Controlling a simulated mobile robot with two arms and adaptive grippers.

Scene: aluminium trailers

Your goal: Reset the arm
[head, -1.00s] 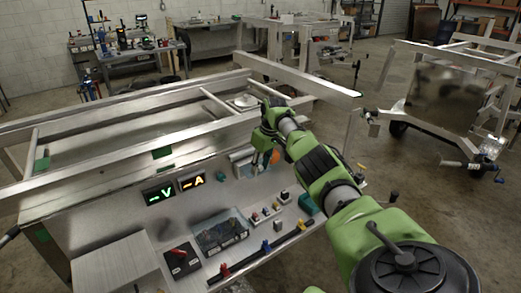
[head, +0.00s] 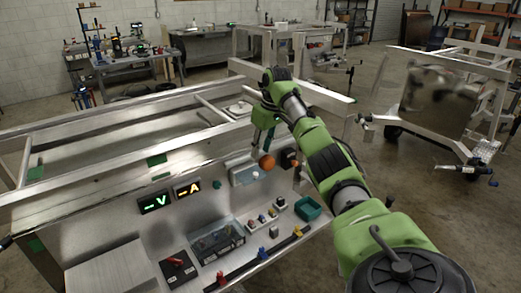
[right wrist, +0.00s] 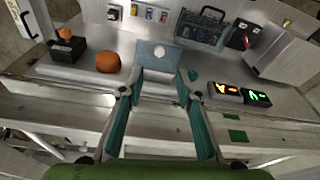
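My right arm reaches in from the lower right in the head view. My left gripper is not in view.
Aluminium trailer rails (head: 120,140) run close behind the gripper. Another trailer (head: 440,95) stands at right, with open floor between.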

